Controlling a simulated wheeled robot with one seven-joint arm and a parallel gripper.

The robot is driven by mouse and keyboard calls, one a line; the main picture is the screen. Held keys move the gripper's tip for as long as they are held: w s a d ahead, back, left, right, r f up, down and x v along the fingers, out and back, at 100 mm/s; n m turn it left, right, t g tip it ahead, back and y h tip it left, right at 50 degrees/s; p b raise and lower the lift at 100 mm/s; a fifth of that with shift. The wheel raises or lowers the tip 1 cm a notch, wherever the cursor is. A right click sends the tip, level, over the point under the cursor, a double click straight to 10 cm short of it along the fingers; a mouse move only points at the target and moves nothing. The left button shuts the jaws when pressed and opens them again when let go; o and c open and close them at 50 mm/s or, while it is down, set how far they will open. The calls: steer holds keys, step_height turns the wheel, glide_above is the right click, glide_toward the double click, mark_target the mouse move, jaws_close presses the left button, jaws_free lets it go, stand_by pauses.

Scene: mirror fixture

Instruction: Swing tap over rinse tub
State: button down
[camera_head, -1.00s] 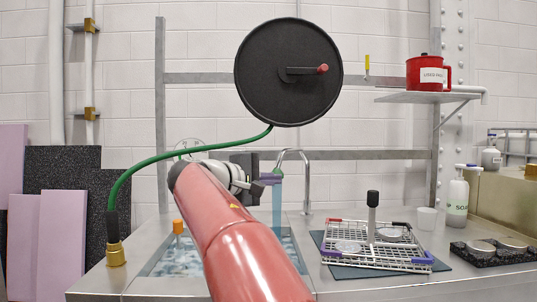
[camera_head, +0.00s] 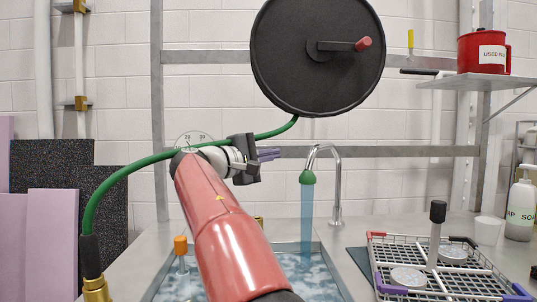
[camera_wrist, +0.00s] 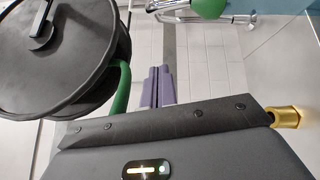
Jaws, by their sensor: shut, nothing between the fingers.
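The chrome gooseneck tap (camera_head: 336,178) stands at the back of the counter, its spout bent to the left. Its green nozzle (camera_head: 307,178) pours a blue stream of water (camera_head: 307,225) into a water-filled basin (camera_head: 338,280). My arm hides part of that basin, so I cannot tell whether it is divided. My gripper (camera_head: 268,154) is shut and empty, left of and slightly above the nozzle, apart from it in the picture. In the wrist view the purple fingers (camera_wrist: 158,86) lie together, with the green nozzle (camera_wrist: 208,7) at the top edge.
A black hose reel (camera_head: 318,60) hangs above, its green hose (camera_head: 130,170) running behind my wrist to a brass fitting (camera_head: 95,288). An orange-topped post (camera_head: 180,246) stands left of my arm. A wire rack (camera_head: 400,268) with dishes sits to the right.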

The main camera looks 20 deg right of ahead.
steer(key=d+r, duration=0.1)
steer(key=d, duration=0.7)
steer(key=shift+s+d, duration=0.2)
steer(key=shift+s, duration=0.2)
steer(key=shift+s+d+r+b, duration=0.1)
steer(key=shift+s+d+b, duration=0.35)
steer(key=shift+s, duration=0.35)
